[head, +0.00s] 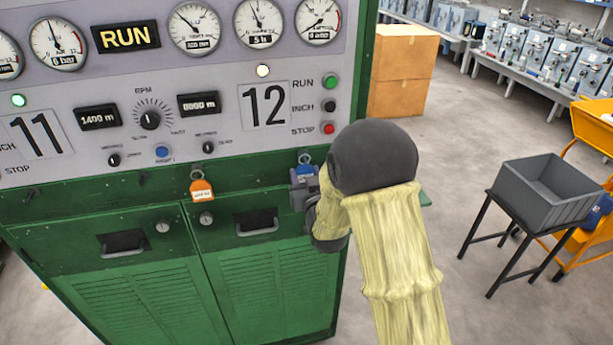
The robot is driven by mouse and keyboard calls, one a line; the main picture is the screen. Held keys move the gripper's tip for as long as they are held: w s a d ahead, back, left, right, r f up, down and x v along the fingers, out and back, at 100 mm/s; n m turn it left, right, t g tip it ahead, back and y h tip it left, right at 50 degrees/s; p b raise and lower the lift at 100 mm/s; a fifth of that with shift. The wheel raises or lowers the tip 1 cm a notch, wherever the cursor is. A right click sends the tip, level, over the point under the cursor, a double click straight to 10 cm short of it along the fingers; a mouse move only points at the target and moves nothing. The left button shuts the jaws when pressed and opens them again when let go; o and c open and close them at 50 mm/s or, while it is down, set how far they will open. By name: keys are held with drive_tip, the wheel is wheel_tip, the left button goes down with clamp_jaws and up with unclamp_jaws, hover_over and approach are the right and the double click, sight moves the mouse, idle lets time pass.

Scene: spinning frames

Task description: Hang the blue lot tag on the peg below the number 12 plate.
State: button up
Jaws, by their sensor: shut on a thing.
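The blue lot tag (306,169) shows only as a small blue piece with its ring at the top. My gripper (303,188) is shut on it, at the front of the green cabinet, below and a little right of the number 12 plate (265,106). My arm and the gripper hide most of the tag. A peg behind the tag cannot be made out, and I cannot tell whether the ring touches one. An orange tag (202,191) hangs lower left of the number 12 plate.
A grey bin (546,185) on a black stand is at right. Floor between is clear.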

drive_tip(key=o, duration=0.8)
drive_tip(key=shift+s+a, duration=0.1)
drive_tip(key=shift+s, duration=0.05)
drive_tip(key=shift+c, duration=0.2)
drive_tip(key=shift+o, duration=1.3)
drive_tip(key=b+v, duration=0.7)
drive_tip(key=v, duration=0.5)
drive_tip(key=shift+b, duration=0.3)
drive_tip(key=shift+f+b, duration=0.15)
drive_tip(key=shift+b, duration=0.8)
